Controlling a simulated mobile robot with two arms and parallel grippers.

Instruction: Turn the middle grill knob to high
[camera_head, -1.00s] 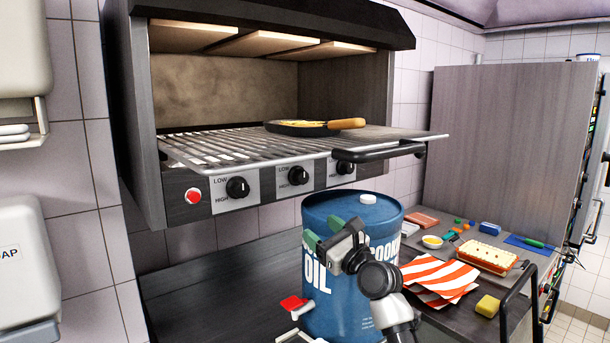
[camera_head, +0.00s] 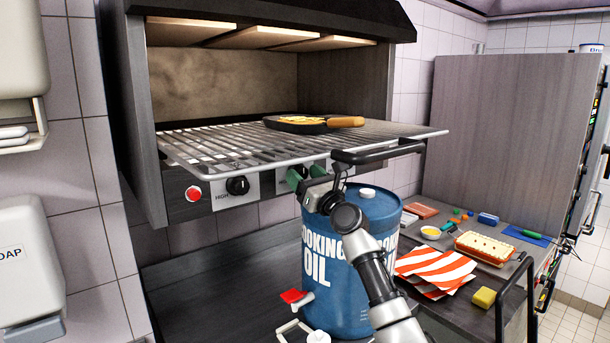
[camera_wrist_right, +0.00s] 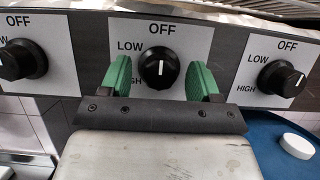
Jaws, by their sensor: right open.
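The middle grill knob (camera_wrist_right: 160,68) is black and round with a white mark that points up at OFF. LOW and HIGH are printed to its left. My right gripper (camera_wrist_right: 161,78) is open, with one green finger on each side of this knob. I cannot tell whether the fingers touch it. My left gripper is not in view.
The left knob (camera_head: 238,186) and a red button (camera_head: 193,194) share the panel. The grill rack (camera_head: 220,152) juts out above, with a black handle (camera_head: 378,153) at right and a pan (camera_head: 300,124) on it. A blue oil drum (camera_head: 345,270) stands below.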

